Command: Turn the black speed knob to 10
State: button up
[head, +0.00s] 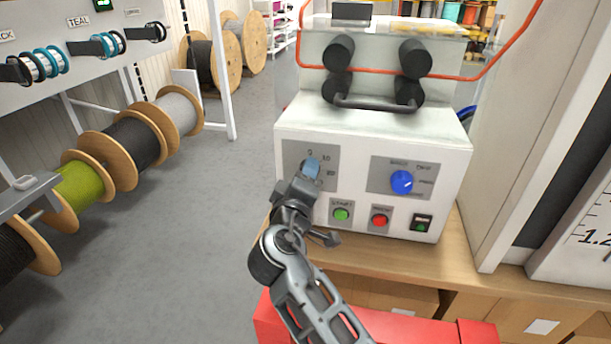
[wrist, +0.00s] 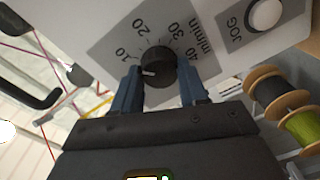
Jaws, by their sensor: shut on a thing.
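The black speed knob (wrist: 158,67) sits on a grey plate (wrist: 106,50) marked 10, 20, 30, 40 and m/min in the wrist view. Its white pointer line points left, a little below the 10 mark. My gripper (wrist: 160,80) has one blue finger on each side of the knob and is shut on it. In the head view my gripper (head: 311,170) is at the left plate on the white machine (head: 362,138). There my gripper hides the knob, and the plate's small labels are hard to read.
A blue knob (head: 401,182) is to the right on the machine front. Below are a green button (head: 341,214), a red button (head: 379,220) and a small switch (head: 421,223). A black handle (head: 375,104) juts out above. Cable reels (head: 133,147) stand at left; the floor between is clear.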

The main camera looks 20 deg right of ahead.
jog(key=o, duration=1.1)
jog(key=shift+c, duration=0.2)
jog(key=shift+s+a, duration=0.1)
jog(key=b+v, duration=0.1)
jog(key=v, duration=0.6)
jog(key=shift+s+a+b, duration=0.15)
jog(key=shift+s+b, duration=0.15)
jog(key=shift+f, duration=0.1)
